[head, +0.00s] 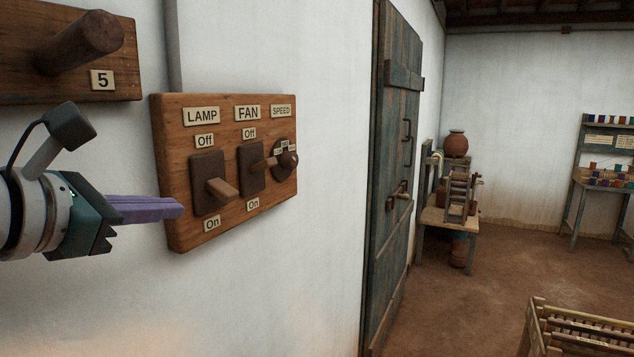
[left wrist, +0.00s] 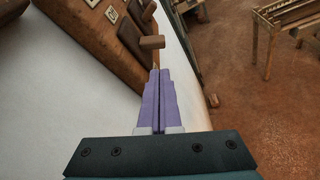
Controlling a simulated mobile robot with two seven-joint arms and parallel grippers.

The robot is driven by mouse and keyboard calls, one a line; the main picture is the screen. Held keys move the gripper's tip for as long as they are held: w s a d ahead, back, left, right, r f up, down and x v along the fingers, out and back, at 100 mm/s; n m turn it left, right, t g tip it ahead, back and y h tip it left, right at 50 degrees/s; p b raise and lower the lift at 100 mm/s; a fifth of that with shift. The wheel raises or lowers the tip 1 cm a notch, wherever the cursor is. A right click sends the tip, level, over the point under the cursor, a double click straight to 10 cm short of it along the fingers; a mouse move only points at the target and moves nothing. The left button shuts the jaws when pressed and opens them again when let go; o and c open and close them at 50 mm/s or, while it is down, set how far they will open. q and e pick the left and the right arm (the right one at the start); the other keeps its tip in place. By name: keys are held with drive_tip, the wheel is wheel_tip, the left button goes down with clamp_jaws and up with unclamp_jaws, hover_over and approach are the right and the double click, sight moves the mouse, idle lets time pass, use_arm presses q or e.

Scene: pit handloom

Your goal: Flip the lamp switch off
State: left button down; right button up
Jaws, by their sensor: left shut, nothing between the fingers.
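The lamp switch (head: 222,188) is a wooden lever on a dark plate, on a wooden board (head: 175,120) fixed to the white wall. It sits under the LAMP label (head: 201,116), between an Off tag (head: 205,141) above and an On tag (head: 212,224) below. Its lever sticks out and appears to slope down toward On. My left gripper (head: 180,211) is shut and empty, its purple fingers pointing right, just left of the lever and slightly lower. In the left wrist view the fingertips (left wrist: 158,74) lie just short of a wooden lever (left wrist: 152,42), apparently the lamp's.
The fan switch (head: 264,163) and round speed knob (head: 288,159) are right of the lamp switch on the same board. Another board with a peg (head: 80,42) and number 5 is above my left gripper. A dark door (head: 395,150) stands further right.

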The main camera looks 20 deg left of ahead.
sight(214, 207)
use_arm(q)
drive_tip(key=p+x, duration=0.2)
drive_tip(key=x, duration=0.8)
drive_tip(key=shift+w+f, duration=0.1)
drive_tip(key=shift+f, duration=0.05)
idle(0.6)
